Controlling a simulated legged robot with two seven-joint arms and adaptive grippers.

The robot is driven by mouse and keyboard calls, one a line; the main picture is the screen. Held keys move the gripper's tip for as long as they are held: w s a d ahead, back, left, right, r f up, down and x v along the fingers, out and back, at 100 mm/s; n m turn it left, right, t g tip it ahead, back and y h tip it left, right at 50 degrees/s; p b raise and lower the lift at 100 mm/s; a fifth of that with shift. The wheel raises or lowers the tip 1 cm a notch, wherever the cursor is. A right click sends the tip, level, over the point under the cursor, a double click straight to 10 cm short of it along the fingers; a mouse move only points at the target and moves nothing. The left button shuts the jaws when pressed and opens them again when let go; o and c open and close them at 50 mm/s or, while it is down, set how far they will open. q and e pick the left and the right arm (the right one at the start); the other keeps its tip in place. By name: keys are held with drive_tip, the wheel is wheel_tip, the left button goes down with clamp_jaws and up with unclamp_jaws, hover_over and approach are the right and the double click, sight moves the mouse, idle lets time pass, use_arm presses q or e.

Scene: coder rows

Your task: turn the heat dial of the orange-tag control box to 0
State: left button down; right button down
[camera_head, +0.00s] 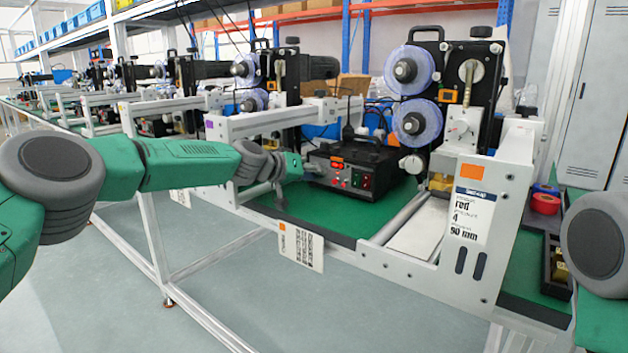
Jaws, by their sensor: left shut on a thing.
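The black control box (372,158) sits on the green mat of the coder bench in the middle of the view. An orange tag (337,160) marks its front panel, with small red knobs or lights and a red and a green switch beside it. My left gripper (304,171) reaches in from the left and is at the left end of that panel, shut on what appears to be the heat dial. The fingers hide the dial, so its pointer and setting cannot be read. My right gripper is out of view; only part of my right arm shows at the right edge.
A coder with blue-white reels (410,70) stands behind and right of the box. A white side plate with a label (472,216) stands to its right. The green mat (325,213) in front of the box is clear. A hanging tag card (301,247) is below the front edge.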

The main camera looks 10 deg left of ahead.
use_arm(q)
drive_tip(key=shift+a, duration=0.1)
drive_tip(key=c, duration=1.3)
unclamp_jaws()
drive_tip(key=shift+w, duration=0.1)
drive_tip(key=shift+v, duration=3.65)
drive_tip(key=shift+f, duration=0.1)
